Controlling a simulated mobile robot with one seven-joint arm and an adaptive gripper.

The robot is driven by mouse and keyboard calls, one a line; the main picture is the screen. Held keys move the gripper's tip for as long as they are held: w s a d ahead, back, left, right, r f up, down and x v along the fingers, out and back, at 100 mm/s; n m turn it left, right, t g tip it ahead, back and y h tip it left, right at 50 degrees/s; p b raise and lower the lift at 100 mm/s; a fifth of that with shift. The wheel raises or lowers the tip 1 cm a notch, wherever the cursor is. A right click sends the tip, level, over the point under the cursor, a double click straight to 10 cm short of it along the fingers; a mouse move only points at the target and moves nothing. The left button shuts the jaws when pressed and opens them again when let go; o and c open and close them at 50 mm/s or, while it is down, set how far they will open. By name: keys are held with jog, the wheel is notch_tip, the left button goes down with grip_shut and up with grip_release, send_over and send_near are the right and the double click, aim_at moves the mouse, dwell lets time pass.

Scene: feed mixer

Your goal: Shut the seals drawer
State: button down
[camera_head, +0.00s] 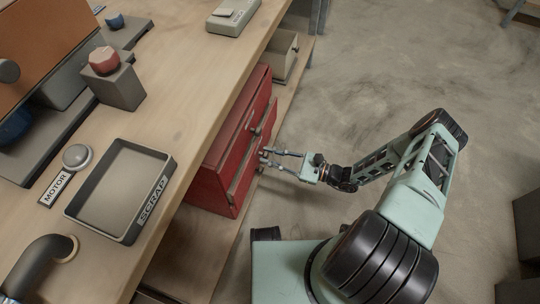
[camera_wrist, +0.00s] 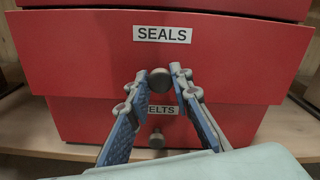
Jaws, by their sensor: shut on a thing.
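The seals drawer (camera_wrist: 230,60) has a red front with a white SEALS label (camera_wrist: 162,34). It stands out from the red cabinet (camera_head: 209,161) in the head view, partly open, and overhangs the belts drawer (camera_wrist: 80,120) in the wrist view. Its round dark knob (camera_wrist: 160,80) sits below the label. My gripper (camera_wrist: 160,76) is shut on this knob, with one finger on each side. In the head view my gripper (camera_head: 264,158) reaches the drawer front from the right.
The belts drawer's knob (camera_wrist: 156,138) shows lower between my fingers. The workbench (camera_head: 190,80) above the cabinet carries a scrap tray (camera_head: 75,208) and a red knob on a block (camera_head: 121,90). An open beige box (camera_head: 285,57) is farther back. Floor (camera_head: 370,60) to the right is clear.

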jog(key=shift+x, duration=1.3)
jog(key=c, duration=1.7)
grip_release()
jog(key=shift+a, duration=0.1)
jog(key=shift+c, duration=0.2)
jog(key=v, duration=1.2)
